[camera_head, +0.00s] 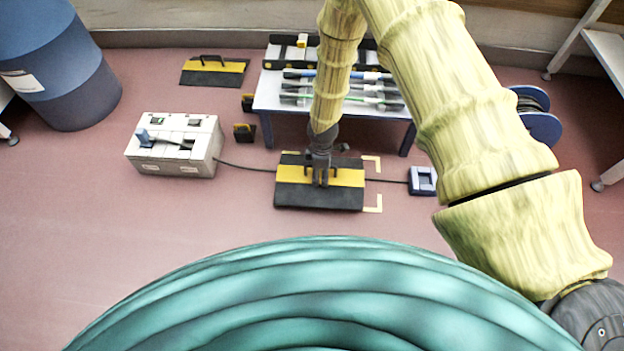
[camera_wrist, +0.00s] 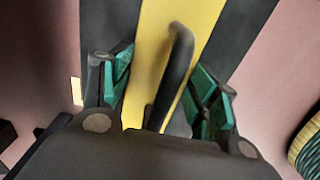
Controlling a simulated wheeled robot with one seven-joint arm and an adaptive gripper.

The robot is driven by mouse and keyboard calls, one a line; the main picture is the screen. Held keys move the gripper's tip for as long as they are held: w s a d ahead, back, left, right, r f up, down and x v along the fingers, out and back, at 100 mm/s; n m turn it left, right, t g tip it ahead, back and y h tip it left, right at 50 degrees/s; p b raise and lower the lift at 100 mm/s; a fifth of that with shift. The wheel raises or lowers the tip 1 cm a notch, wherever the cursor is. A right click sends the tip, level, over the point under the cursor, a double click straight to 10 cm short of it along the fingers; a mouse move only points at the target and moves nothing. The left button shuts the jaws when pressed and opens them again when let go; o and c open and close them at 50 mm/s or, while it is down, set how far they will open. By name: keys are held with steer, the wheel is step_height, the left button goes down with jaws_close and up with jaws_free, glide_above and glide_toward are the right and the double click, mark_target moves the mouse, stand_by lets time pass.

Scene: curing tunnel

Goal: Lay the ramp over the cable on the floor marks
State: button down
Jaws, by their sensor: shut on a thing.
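The ramp (camera_head: 295,196) is a black slab with a yellow band and a black handle (camera_wrist: 180,62). My gripper (camera_head: 321,180) is above its middle, shut on the handle, with green finger pads on both sides in the wrist view (camera_wrist: 162,78). The dark cable (camera_head: 248,167) runs from the left to the ramp and comes out at its right side. The ramp hides the part between. Cream corner floor marks (camera_head: 378,204) show just right of the ramp, with a small piece behind its far left edge. I cannot tell whether the ramp touches the floor.
A grey control box (camera_head: 172,162) stands left and a small blue-grey box (camera_head: 422,181) right, at the cable's ends. A table (camera_head: 268,101) with tools stands behind. Another black-and-yellow ramp (camera_head: 202,78), a blue barrel (camera_head: 62,80) and a cable reel (camera_head: 540,122) stand around. The front left floor is clear.

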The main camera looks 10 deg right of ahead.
mark_target(330, 172)
steer(key=shift+w+d+f+b, duration=0.1)
steer(key=shift+w+d+b, duration=0.25)
steer(key=shift+d, duration=0.3)
steer(key=shift+w+d+f+b, duration=0.1)
steer(key=shift+w+d+b, duration=0.2)
steer(key=shift+d, duration=0.4)
steer(key=shift+w+d+b, duration=0.2)
steer(key=shift+w+d, duration=0.2)
steer(key=shift+d, duration=0.25)
steer(key=shift+f+b, duration=1.3)
steer(key=shift+f, duration=0.4)
steer(key=shift+f, duration=0.1)
steer(key=shift+c, duration=2)
jaws_free()
